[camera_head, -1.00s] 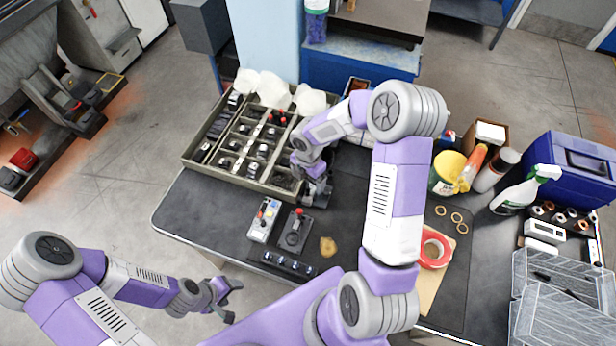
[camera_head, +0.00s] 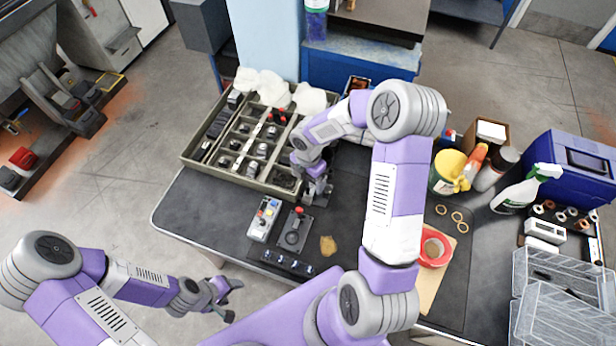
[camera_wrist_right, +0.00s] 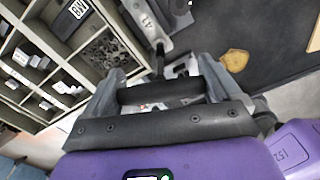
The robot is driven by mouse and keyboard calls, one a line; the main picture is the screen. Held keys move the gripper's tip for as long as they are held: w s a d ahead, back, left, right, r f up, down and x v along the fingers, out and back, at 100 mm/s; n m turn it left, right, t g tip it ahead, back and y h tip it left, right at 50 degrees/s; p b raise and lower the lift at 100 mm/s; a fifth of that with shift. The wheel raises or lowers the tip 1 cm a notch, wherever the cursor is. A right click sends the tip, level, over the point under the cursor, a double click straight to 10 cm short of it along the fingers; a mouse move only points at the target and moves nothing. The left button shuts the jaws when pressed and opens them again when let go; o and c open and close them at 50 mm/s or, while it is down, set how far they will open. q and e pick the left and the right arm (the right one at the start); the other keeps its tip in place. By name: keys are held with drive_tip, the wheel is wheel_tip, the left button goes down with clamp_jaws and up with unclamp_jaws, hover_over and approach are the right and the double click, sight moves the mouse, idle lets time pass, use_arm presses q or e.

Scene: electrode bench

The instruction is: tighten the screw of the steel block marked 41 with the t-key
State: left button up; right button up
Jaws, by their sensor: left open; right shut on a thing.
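My right gripper (camera_head: 318,192) is at the front right corner of the compartment tray. In the right wrist view my right gripper (camera_wrist_right: 160,92) is shut on the dark crossbar of the t-key (camera_wrist_right: 160,94). The key's shaft points away from the gripper and meets the near end of the steel block marked 41 (camera_wrist_right: 150,22). I cannot tell whether its tip sits in the screw, which is hidden. In the head view the arm and gripper mostly hide block and key. My left gripper (camera_head: 226,297) is open and empty, off the table's left front edge.
The tray (camera_head: 232,178) holds several blocks in compartments; one block marked 159 (camera_wrist_right: 78,10) shows in the wrist view. A button box (camera_head: 264,218), a black device (camera_head: 295,230) and a black strip (camera_head: 288,263) lie in front.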

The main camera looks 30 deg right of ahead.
drive_tip(key=shift+f+b, duration=0.55)
drive_tip(key=shift+f, duration=0.25)
drive_tip(key=o, duration=0.5)
drive_tip(key=c, duration=0.5)
